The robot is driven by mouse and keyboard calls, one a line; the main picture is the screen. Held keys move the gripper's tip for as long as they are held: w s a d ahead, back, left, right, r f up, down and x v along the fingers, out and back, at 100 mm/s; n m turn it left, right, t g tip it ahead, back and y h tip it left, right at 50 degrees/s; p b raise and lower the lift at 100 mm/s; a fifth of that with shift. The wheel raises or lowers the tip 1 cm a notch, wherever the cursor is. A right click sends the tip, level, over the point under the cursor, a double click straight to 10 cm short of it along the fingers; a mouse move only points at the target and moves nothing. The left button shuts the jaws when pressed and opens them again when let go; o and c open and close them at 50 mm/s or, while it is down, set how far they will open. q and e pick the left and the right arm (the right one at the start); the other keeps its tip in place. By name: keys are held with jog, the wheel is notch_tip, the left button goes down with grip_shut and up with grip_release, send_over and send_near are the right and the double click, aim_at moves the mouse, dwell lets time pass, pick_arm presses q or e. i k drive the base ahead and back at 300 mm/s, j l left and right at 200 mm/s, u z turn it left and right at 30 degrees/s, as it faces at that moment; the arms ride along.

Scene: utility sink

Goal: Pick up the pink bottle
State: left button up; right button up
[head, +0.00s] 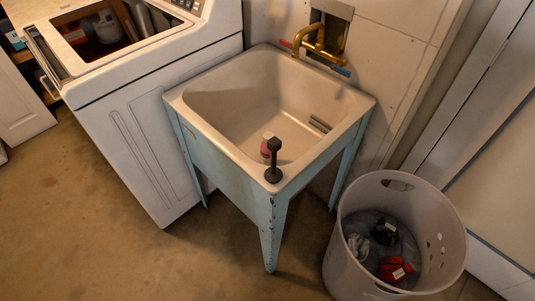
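A small pink bottle (265,154) with a pale top is in the utility sink (222,103), inside the basin near its front corner. A dark upright object (273,161) on the sink's front corner stands just to its right and hides part of it. The bottle's lower part is hard to make out. Neither of my grippers is in view.
A brass faucet (318,46) is on the wall behind the sink. A white washing machine (150,110) with an open lid stands at the left. A pale laundry basket (345,240) holding clothes stands at the right. The floor at front left is clear.

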aim_at(265, 154)
jog(key=i+j+z, duration=0.1)
jog(key=j, duration=0.3)
jog(key=i+j+z, duration=0.1)
jog(key=j, duration=0.35)
jog(key=i+j+z, duration=0.1)
jog(key=i+j, duration=0.15)
jog(key=j, duration=0.2)
jog(key=i+j+z, duration=0.1)
jog(key=j, duration=0.35)
